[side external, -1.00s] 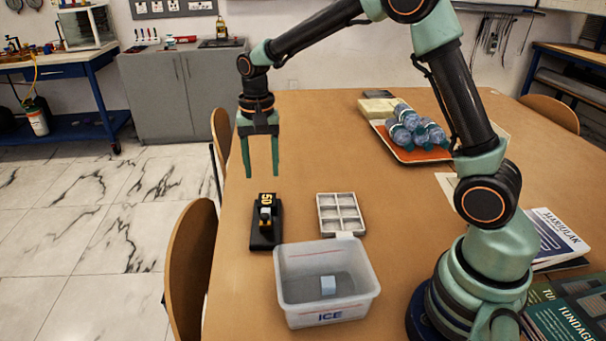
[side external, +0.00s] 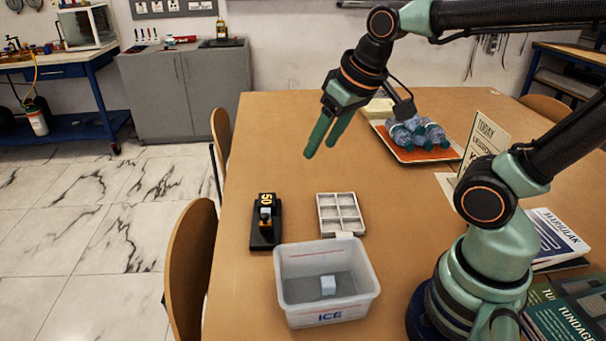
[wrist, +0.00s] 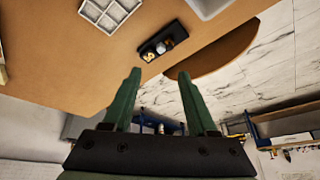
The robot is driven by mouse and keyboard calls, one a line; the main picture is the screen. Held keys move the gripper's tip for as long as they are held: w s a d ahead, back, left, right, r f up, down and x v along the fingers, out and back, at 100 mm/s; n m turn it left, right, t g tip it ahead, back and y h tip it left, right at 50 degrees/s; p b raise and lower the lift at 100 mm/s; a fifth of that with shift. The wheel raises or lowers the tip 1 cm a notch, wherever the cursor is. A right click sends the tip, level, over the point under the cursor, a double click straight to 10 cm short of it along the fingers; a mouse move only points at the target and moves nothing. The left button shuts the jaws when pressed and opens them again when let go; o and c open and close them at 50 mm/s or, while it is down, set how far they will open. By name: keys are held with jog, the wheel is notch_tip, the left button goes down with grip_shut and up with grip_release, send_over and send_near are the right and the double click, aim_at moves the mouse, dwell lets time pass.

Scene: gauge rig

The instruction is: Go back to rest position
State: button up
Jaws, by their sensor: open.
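The black gauge stand (side external: 265,222) with a yellow "50" label is on the table below and to the left of my gripper. It also shows near the top of the wrist view (wrist: 162,41).
A clear ICE bin (side external: 290,300) holds a pale block (side external: 328,285). A white compartment tray (side external: 341,213) stands behind it. An orange tray (side external: 398,153) with bottles, a sign (side external: 481,150) and books (side external: 548,236) are to the right. Chairs (side external: 190,265) line the left edge.

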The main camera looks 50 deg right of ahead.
jog(key=shift+s+f+n+t, duration=0.2)
jog(key=shift+s+n+t, duration=0.15)
jog(key=shift+s, duration=0.4)
